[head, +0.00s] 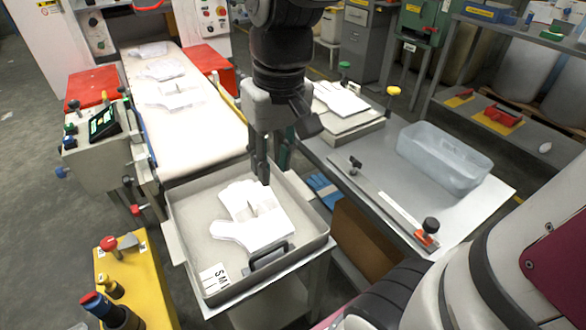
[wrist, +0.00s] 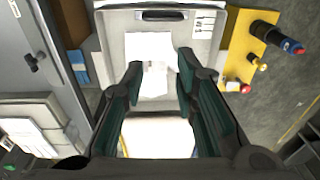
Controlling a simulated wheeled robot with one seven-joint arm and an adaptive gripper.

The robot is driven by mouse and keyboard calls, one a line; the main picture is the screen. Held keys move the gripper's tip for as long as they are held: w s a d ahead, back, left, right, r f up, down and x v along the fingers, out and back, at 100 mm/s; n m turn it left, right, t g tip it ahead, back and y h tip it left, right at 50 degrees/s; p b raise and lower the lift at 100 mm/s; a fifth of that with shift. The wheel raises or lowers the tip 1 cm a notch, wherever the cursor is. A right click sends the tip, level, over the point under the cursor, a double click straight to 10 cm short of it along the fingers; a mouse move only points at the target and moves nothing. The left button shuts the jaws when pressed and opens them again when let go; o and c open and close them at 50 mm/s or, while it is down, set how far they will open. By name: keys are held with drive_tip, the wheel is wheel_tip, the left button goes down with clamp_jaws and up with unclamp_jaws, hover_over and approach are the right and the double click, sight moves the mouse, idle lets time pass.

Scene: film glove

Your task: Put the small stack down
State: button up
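White film gloves (head: 262,232) lie flat and overlapping in a grey metal tray (head: 185,235), some fingers pointing up-left and some left. A small pale raised piece, perhaps the small stack (head: 265,203), sits on them near my fingertips. My gripper (head: 262,178) points down over the tray's far half. In the wrist view, my gripper (wrist: 160,72) has its fingers spread, with white glove material (wrist: 155,82) below and between them. No firm grip shows. I cannot tell whether a finger touches the gloves, and the stack's edges are hard to make out.
A conveyor belt (head: 185,135) with several gloves runs behind the tray. A handle (head: 268,257) stands on the tray's near side. To the right, a bench (head: 375,205) holds a clear bin (head: 440,160) and a bar. A yellow stand (head: 140,270) with knobs is at left.

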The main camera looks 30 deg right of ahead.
drive_tip(key=s+r, duration=0.2)
drive_tip(key=s, duration=1.2)
drive_tip(key=shift+s+t+h, duration=0.3)
drive_tip(key=shift+s+t, duration=0.05)
drive_tip(key=shift+t, duration=0.05)
drive_tip(key=shift+d, duration=0.1)
wheel_tip(320, 180, up, 12)
drive_tip(key=t+p, duration=0.2)
drive_tip(key=p, duration=0.8)
drive_tip(key=shift+d+r+p, duration=0.15)
drive_tip(key=shift+d+p, duration=0.05)
drive_tip(key=shift+p, duration=0.2)
